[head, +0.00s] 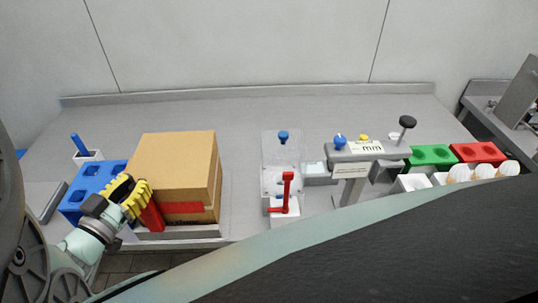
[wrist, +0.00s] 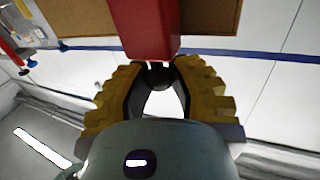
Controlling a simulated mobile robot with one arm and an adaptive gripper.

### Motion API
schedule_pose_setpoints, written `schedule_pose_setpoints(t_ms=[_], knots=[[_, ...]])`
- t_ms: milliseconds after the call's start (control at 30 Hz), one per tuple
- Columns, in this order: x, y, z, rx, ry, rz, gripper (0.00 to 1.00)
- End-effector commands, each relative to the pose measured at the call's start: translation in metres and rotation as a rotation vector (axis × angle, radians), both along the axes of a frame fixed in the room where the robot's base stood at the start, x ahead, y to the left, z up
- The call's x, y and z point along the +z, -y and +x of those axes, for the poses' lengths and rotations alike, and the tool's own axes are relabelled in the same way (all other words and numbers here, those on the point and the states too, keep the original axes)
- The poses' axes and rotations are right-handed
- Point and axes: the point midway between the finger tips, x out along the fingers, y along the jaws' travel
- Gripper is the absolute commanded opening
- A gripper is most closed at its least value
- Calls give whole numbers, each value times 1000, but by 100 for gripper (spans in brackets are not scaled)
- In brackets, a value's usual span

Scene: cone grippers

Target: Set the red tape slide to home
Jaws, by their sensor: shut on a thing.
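The red tape slide (head: 152,216) stands at the front left corner of the cardboard box (head: 180,160), leaning slightly in the head view. In the wrist view the red slide (wrist: 145,25) fills the top middle, with a dark round knob (wrist: 160,76) below it. My gripper (head: 138,198), with yellow ribbed fingers, is at the slide's left side. In the wrist view its fingertips (wrist: 157,70) are closed around the knob. A red tape band (head: 185,208) shows on the box's front face. The slide's home mark cannot be made out.
A blue block with holes (head: 92,183) lies left of the box. A clear case with a red lever (head: 288,190), a grey "mm" gauge (head: 365,153), and green (head: 432,155) and red (head: 478,152) trays stand to the right. The counter behind the box is clear.

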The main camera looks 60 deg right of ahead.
Motion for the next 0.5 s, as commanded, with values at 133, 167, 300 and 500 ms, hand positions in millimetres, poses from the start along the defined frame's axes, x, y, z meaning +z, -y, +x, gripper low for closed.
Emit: schedule_pose_setpoints(t_ms=[133,167,300,500], knots=[[0,22,-30,-20,0,-6,0],[0,26,-35,-20,1,-6,0],[-1,44,-58,-20,0,-6,0],[-1,66,-85,-21,2,-8,0]])
